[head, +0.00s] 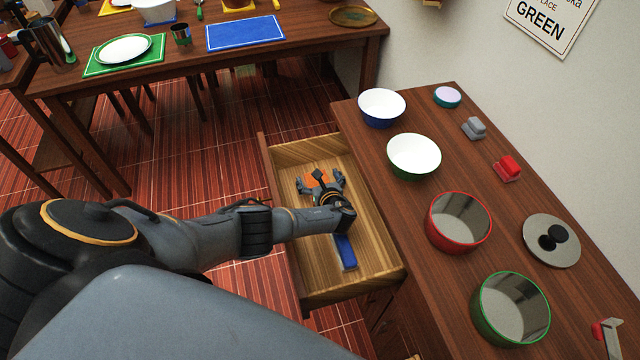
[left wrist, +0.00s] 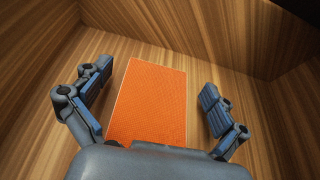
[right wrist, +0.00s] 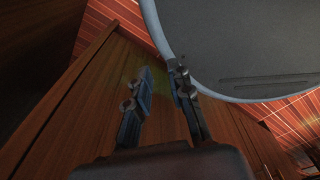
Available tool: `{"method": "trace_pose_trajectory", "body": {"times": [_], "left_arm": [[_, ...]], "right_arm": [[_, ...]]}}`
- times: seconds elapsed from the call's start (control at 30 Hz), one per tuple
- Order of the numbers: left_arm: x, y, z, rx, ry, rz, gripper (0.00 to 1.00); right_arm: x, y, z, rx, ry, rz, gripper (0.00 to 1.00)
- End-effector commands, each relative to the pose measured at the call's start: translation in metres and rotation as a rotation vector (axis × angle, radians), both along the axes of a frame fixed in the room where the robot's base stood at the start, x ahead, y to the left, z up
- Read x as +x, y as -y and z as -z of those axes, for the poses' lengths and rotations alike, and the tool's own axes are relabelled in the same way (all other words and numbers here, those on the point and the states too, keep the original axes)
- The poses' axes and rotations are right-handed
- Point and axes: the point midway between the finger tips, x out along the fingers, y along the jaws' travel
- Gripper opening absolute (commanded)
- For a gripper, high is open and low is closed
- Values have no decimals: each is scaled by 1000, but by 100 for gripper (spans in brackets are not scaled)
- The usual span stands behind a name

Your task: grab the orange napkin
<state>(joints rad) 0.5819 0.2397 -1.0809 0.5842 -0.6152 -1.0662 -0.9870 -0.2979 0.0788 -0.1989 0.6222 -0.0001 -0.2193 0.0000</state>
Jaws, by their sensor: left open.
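The orange napkin (head: 314,178) lies flat in the open wooden drawer. In the left wrist view the napkin (left wrist: 150,100) is a flat orange rectangle on the drawer floor, its near edge hidden behind my gripper body. My left gripper (head: 321,183) is inside the drawer over the napkin. In the left wrist view my left gripper (left wrist: 152,100) is open and empty, with one finger on each side of the napkin. My right gripper (right wrist: 163,82) shows only in the right wrist view, its fingers apart with nothing between them.
The drawer (head: 280,237) has walls around the napkin. A blue item (head: 345,252) lies in its near end. The counter (head: 400,205) beside it carries bowls, a red pot (head: 459,222), a green-rimmed pot (head: 511,308) and a lid (head: 551,241). A set table (head: 300,50) stands behind.

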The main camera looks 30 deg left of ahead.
Motion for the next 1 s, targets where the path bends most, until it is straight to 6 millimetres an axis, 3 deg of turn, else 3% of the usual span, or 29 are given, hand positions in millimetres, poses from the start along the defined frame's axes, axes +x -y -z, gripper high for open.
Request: {"method": "trace_pose_trajectory", "body": {"times": [0.17, 0.43, 0.77, 1.0], "left_arm": [[0, 0, 0, 0, 0, 0, 97], [0, 0, 0, 0, 0, 0, 49], [0, 0, -1, 0, 0, 0, 48], [0, -1, -23, -1, 1, 1, 48]], "right_arm": [[-1, -2, 0, 3, -2, 1, 20], [-2, -2, 0, 2, -5, 1, 20], [-4, 0, -1, 0, -6, -1, 20], [-4, 2, -16, -4, -6, -2, 20]]}}
